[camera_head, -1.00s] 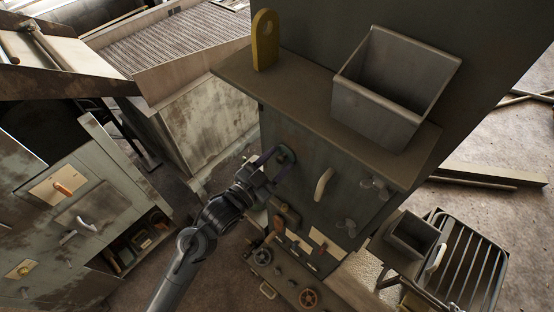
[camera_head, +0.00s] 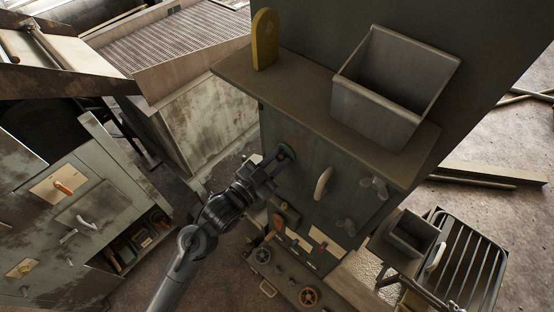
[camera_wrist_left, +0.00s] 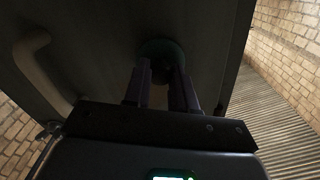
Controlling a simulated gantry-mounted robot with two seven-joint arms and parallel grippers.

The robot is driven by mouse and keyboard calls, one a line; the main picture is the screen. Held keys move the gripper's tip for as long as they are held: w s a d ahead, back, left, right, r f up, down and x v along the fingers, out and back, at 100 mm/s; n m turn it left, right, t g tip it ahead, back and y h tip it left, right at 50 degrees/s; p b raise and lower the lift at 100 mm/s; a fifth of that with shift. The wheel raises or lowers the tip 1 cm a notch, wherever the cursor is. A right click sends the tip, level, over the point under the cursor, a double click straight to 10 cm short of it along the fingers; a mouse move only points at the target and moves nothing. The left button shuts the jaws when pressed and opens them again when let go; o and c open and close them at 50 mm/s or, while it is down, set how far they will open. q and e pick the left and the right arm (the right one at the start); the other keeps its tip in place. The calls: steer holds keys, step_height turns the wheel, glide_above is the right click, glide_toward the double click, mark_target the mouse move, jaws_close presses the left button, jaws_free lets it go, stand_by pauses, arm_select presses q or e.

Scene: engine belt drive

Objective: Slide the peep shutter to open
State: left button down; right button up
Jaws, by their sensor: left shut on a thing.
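The peep shutter (camera_wrist_left: 160,48) shows in the left wrist view as a dark greenish round piece on the grey door front, at the fingertips. In the head view it is mostly hidden by my left gripper (camera_head: 281,155). In the left wrist view the two fingers of my left gripper (camera_wrist_left: 160,72) reach up to the round piece with a narrow gap between them, shut on its gripped part. That part is dark and hard to make out. I cannot tell how far the shutter is slid. My right gripper is not in view.
A pale curved handle (camera_head: 323,182) is on the same front, right of my left gripper. Above, a shelf (camera_head: 300,90) carries a yellow upright piece (camera_head: 264,40) and an open grey bin (camera_head: 385,88). Knobs and handwheels (camera_head: 310,297) sit below. Another cabinet (camera_head: 60,245) stands left.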

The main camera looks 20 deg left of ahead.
arm_select(q)
step_height(320, 180, up, 6)
steer(key=p, duration=0.5)
steer(key=shift+r, duration=0.25)
steer(key=c, duration=0.9)
jaws_free()
steer(key=shift+f, duration=0.1)
steer(key=shift+s+a+f, duration=0.1)
steer(key=shift+s+a, duration=0.1)
steer(key=shift+s, duration=0.35)
steer(key=b+v, duration=0.3)
steer(key=v, duration=0.6)
steer(key=shift+s, duration=0.3)
